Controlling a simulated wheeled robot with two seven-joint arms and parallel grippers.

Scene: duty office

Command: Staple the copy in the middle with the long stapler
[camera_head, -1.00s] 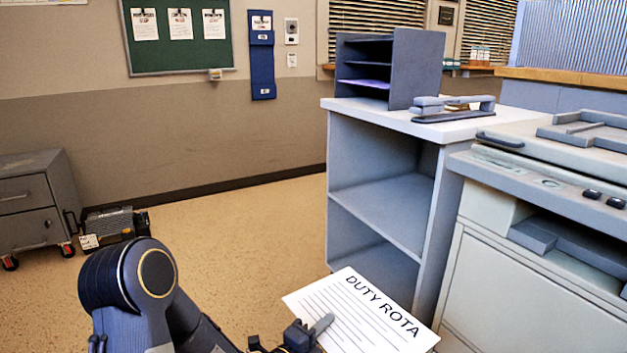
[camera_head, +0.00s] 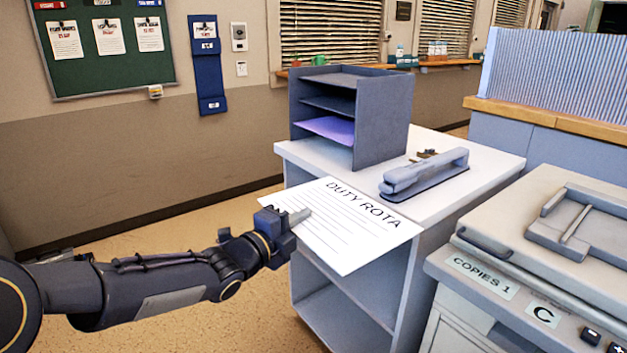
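The copy is a white sheet headed DUTY ROTA (camera_head: 350,235). My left gripper (camera_head: 292,219) is shut on its left edge and holds it roughly flat, at the front left of the white-topped cabinet (camera_head: 480,160). The sheet covers part of the cabinet's front edge; I cannot tell whether it touches the top. The long stapler (camera_head: 425,175) is grey-blue and lies on the cabinet top, just behind and to the right of the sheet, apart from it in the picture. My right gripper is not in view.
A grey sorter (camera_head: 385,115) with a purple sheet in one slot stands on the cabinet, left of the stapler. A small brass-coloured item (camera_head: 426,155) lies behind the stapler. The copier (camera_head: 500,245) stands at the right. Open floor (camera_head: 180,230) lies to the left.

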